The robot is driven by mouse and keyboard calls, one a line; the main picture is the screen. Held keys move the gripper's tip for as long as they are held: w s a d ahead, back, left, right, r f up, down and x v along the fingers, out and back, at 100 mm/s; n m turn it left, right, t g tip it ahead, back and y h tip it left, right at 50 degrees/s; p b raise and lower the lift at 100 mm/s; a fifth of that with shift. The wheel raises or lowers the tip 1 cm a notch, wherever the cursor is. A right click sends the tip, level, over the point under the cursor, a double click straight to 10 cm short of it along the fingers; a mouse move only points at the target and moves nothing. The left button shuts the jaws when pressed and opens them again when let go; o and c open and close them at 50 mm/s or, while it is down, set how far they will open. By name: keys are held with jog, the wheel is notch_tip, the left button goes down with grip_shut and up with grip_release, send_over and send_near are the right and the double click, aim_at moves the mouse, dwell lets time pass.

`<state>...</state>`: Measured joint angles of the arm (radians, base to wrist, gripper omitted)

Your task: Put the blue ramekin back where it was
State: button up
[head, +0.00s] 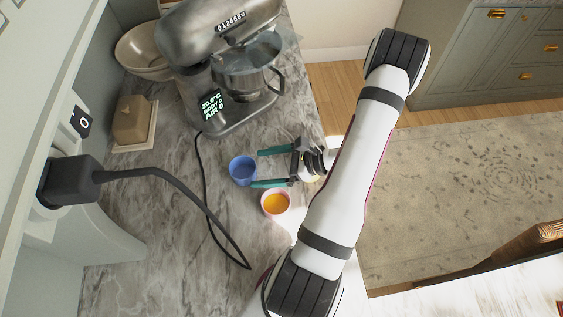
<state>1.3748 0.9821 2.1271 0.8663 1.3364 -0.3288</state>
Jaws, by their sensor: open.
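The blue ramekin (243,170) stands upright on the grey marble counter, left of my gripper. My gripper (261,168) is open, with its two green fingers pointing left toward the ramekin. One finger reaches along the upper side of the ramekin's right edge and the other along the lower side. From this view I cannot tell whether either finger touches it. The ramekin's inside looks blue and empty.
A pinkish-white cup with orange contents (275,204) stands close below the lower finger. A stand mixer (228,75) is behind, with a black cord (205,195) on the counter. A butter dish (132,122) and beige bowl (143,52) stand at left.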

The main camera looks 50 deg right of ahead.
jog(key=v, duration=0.7)
jog(key=shift+s+d+r, duration=0.1)
jog(key=shift+s+d, duration=0.1)
jog(key=shift+s, duration=0.1)
jog(key=w+a+r+n+g+y, duration=0.1)
jog(key=w+a+r+n+g, duration=0.1)
jog(key=a+r+n+g, duration=0.6)
jog(key=w+a+r+n+g, duration=0.2)
jog(key=a+r+n, duration=0.4)
jog(key=a, duration=0.5)
jog(key=s+a+r+n+g+h, duration=0.1)
jog(key=s+a+n+h, duration=0.4)
jog(key=n, duration=0.5)
jog(key=s+a+r, duration=0.1)
jog(key=s+a, duration=0.1)
jog(key=s, duration=0.1)
jog(key=shift+s+a+n, duration=0.35)
jog(key=shift+a+n, duration=0.05)
